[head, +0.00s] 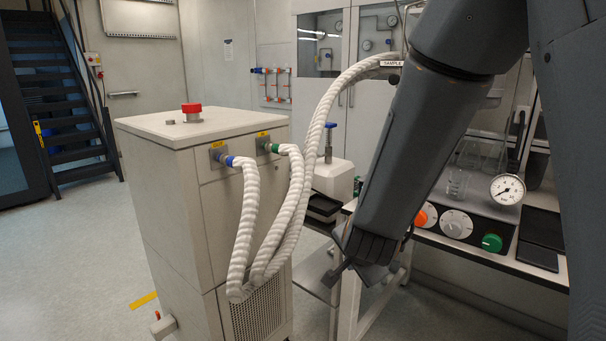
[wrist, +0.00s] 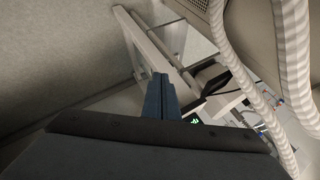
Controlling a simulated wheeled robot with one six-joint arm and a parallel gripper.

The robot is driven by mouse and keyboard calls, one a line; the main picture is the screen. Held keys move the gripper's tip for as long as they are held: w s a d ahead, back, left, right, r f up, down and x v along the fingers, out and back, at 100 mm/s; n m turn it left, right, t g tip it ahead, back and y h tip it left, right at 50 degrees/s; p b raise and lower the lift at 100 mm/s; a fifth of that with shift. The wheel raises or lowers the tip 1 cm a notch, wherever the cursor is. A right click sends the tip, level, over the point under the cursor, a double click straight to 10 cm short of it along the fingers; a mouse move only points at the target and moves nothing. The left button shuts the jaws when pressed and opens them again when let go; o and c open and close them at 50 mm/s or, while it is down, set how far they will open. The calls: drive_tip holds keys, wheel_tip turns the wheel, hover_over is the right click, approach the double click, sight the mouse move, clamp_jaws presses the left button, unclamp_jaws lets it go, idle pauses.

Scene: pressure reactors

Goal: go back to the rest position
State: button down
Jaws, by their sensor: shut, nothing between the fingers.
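My gripper (head: 336,277) hangs low at the end of my dark grey arm, in front of the bench's left end in the head view. In the wrist view my gripper (wrist: 160,78) shows as two dark fingers side by side. It is shut and empty. Its fingers are apart from the white hoses (head: 297,215) to its left.
A white cabinet (head: 170,210) with a red button (head: 191,111) stands left of my arm, its hoses looping close by. The bench (head: 465,245) with knobs and a gauge (head: 507,189) is at the right. Open floor (head: 75,255) lies at the left, before the dark stairs (head: 60,100).

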drive_tip(key=s+d+r+n+g+p, duration=0.1)
drive_tip(key=s+d+n+g, duration=0.1)
drive_tip(key=s+n, duration=0.2)
drive_tip(key=s+d+r+n+g+p, duration=0.1)
drive_tip(key=s+d+n+g, duration=0.2)
drive_tip(key=s, duration=0.8)
drive_tip(key=s+d+r+n+g+p, duration=0.1)
drive_tip(key=s+d+r+n+g, duration=0.1)
drive_tip(key=s, duration=0.5)
drive_tip(key=n+g, duration=0.1)
drive_tip(key=n, duration=0.1)
drive_tip(key=shift+s+d+n, duration=0.15)
drive_tip(key=shift+d+n, duration=0.05)
drive_tip(key=shift+n, duration=0.1)
